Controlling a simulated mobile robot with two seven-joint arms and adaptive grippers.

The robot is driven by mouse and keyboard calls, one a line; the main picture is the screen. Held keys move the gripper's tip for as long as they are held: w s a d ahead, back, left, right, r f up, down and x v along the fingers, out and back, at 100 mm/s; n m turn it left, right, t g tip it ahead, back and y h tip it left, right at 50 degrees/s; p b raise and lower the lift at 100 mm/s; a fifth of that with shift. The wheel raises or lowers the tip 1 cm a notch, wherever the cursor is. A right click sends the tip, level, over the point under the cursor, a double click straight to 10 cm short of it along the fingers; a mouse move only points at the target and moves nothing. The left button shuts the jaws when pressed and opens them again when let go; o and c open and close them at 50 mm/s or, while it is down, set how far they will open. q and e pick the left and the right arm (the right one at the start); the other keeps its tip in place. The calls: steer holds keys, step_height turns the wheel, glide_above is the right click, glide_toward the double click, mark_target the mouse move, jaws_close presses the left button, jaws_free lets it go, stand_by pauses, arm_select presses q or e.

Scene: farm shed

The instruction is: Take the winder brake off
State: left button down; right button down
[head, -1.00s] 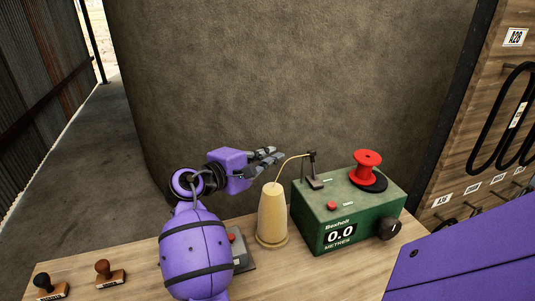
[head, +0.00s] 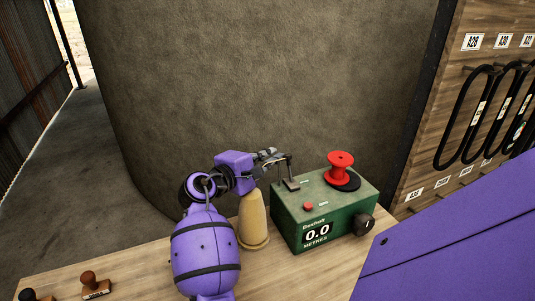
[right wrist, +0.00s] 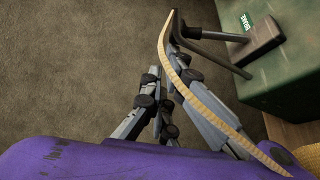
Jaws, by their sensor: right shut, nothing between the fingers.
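The winder (head: 290,210) is a green box on the bench, with a display reading 0.0 metres. Its brake (head: 291,183) is a dark lever on a black base at the box's left back corner. In the right wrist view the brake (right wrist: 262,42) shows beside a BRAKE label, its bent rod reaching out past the box edge. My right gripper (head: 272,157) is shut and empty, its fingertips just left of the lever's top. In the right wrist view, the fingers (right wrist: 162,75) are beside the rod and the twine; contact is unclear. My left gripper is out of view.
A beige twine cone (head: 253,222) stands left of the winder, partly behind my gripper; its strand (right wrist: 207,94) passes across the fingers. A red spool (head: 340,167), red button (head: 308,206) and black knob (head: 364,225) are on the winder. Stamps (head: 94,285) stand front left.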

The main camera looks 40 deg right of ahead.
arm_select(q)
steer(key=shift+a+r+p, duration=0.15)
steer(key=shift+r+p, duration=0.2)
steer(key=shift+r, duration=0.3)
arm_select(e)
steer(key=r+v, duration=0.1)
steer(key=v, duration=0.7)
steer(key=shift+s, duration=0.45)
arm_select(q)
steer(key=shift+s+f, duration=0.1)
arm_select(e)
steer(key=shift+w, duration=0.1)
